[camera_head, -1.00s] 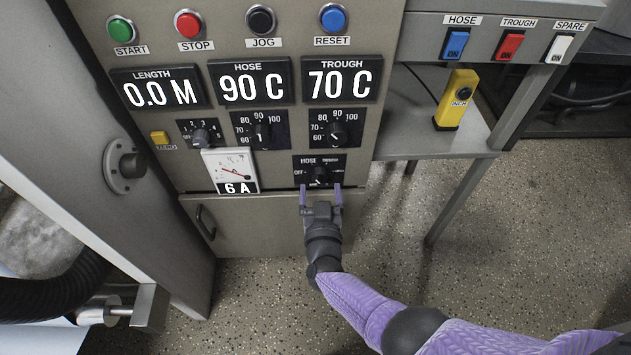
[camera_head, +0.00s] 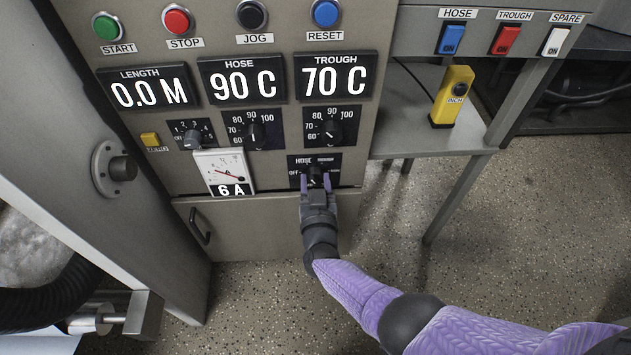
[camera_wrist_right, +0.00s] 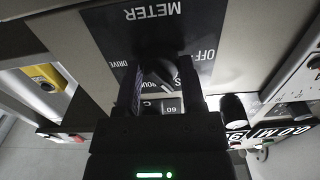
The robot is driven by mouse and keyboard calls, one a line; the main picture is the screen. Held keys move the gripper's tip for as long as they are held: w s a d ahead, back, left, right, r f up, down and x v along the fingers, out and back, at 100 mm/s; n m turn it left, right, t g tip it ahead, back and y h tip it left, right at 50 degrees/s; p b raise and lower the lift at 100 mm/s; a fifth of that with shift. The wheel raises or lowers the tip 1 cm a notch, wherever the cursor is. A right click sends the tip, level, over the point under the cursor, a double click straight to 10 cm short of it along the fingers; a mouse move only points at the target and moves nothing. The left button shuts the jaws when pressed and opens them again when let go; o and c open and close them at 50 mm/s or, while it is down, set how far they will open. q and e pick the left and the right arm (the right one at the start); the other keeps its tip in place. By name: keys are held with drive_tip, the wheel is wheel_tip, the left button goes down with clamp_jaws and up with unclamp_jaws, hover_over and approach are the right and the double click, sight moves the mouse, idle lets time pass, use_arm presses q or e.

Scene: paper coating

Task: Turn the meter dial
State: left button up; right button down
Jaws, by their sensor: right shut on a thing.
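The meter dial (camera_head: 316,171) is a black knob on a small black plate low on the grey cabinet front. The words HOSE and TROUGH show along the plate's top in the head view. In the wrist view the knob (camera_wrist_right: 158,74) sits between my fingers, with METER, OFF and DRIVE printed around it. My right gripper (camera_head: 315,183) reaches up from below, with its purple fingers on either side of the knob, shut on it. The fingers hide part of the dial, so its exact setting is hard to read. My left gripper is not in view.
A white ammeter (camera_head: 224,172) reading 6 A is left of the dial. The hose knob (camera_head: 253,131) and trough knob (camera_head: 331,131) are above. A cabinet handle (camera_head: 200,226) is lower left. A yellow INCH box (camera_head: 452,98) stands on the side shelf. The floor below is clear.

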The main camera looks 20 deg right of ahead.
drive_tip(key=m+b, duration=0.1)
drive_tip(key=m, duration=0.3)
drive_tip(key=shift+f+m, duration=0.1)
drive_tip(key=shift+m, duration=0.3)
drive_tip(key=m+b, duration=0.1)
drive_tip(key=m, duration=0.4)
drive_tip(key=shift+a+m, duration=0.1)
drive_tip(key=shift+m, duration=0.8)
